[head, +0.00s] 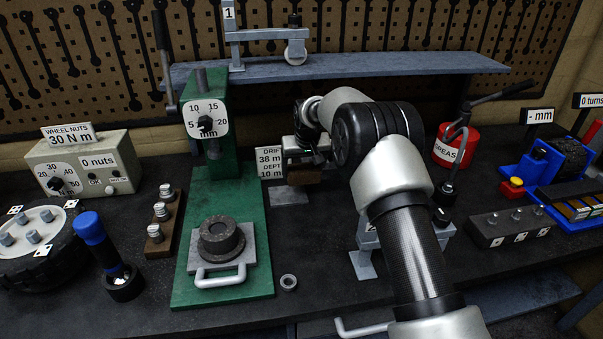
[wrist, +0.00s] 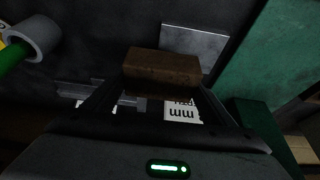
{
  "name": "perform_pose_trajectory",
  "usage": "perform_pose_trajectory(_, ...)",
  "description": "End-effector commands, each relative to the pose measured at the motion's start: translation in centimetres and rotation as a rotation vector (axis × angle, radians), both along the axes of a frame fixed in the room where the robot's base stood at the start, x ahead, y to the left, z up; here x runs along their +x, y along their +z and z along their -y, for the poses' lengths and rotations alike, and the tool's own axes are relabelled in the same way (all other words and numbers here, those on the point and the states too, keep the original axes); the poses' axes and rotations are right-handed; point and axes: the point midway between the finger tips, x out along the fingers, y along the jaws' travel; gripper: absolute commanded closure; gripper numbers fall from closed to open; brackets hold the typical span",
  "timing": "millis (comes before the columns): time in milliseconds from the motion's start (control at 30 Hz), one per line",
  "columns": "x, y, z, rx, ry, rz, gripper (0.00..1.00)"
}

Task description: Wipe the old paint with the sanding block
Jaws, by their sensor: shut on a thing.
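My gripper (head: 304,160) is shut on a brown block (head: 304,177), which looks like the sanding block. In the wrist view the block (wrist: 161,66) sits crosswise between the two dark fingertips (wrist: 160,88). A flat grey plate (head: 289,197) lies on the dark bench just below the block in the head view. In the wrist view the plate (wrist: 198,42) is partly covered by the block. I cannot tell whether block and plate touch. No old paint can be clearly made out; the plate shows only plain grey.
A green press (head: 258,240) stands close on the left, with a white sign (head: 270,162) behind, partly hidden. A small ring (head: 288,282) lies in front. My arm hides part of a grey stand (head: 362,265). A blue-grey shelf (head: 400,67) runs above at the back.

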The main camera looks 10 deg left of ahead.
Motion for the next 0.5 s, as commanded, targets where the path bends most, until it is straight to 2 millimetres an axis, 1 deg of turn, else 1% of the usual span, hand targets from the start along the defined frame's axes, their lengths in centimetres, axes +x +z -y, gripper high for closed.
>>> perform_pose_trajectory(33,0.0,0.8,0.1,0.001,0.000,0.003,0.43)
perform_pose_trajectory(233,-0.2,2.5,0.3,0.001,-0.001,0.003,0.43)
perform_pose_trajectory(333,-0.3,2.9,0.4,0.001,-0.001,0.003,0.43)
perform_pose_trajectory(500,-0.3,2.9,0.5,0.001,-0.002,0.002,0.43)
